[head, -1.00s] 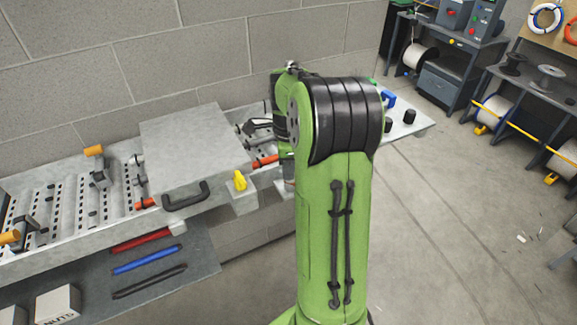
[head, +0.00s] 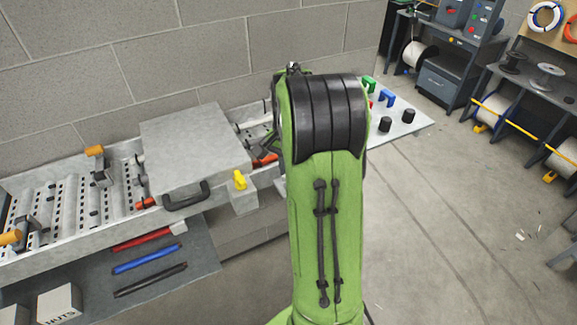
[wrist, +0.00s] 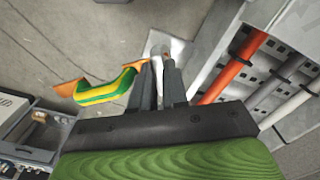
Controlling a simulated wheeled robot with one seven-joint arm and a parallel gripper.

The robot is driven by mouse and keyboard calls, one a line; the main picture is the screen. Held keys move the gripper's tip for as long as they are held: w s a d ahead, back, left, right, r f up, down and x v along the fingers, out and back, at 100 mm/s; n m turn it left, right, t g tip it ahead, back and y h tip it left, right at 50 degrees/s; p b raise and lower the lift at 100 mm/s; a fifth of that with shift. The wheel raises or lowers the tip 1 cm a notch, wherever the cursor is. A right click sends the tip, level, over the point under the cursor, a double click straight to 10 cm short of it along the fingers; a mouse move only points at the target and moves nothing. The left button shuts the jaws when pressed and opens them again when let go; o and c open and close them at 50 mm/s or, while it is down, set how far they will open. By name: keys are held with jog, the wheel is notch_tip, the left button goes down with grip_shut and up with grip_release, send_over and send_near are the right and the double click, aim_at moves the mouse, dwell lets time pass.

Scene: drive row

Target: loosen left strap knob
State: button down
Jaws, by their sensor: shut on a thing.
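In the wrist view, my gripper (wrist: 159,68) has its two dark fingers close together on a small pale rounded knob (wrist: 160,48). The fingertips hide part of it. A green and yellow striped strap (wrist: 105,90) with orange-copper ends lies just left of the fingers. Its near end runs up to the fingertips. A light metal plate (wrist: 178,50) lies behind the knob. In the head view, my green arm hides the gripper, the knob and the strap.
A perforated tray with an orange-red bar (wrist: 235,68) and pale rods lies right in the wrist view. Open floor lies right.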

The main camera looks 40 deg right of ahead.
jog(key=shift+n, duration=1.9)
jog(key=c, duration=1.1)
grip_release()
jog(key=shift+c, duration=0.2)
notch_tip(320, 180, up, 16)
jog(key=p, duration=0.2)
jog(key=shift+f, duration=0.15)
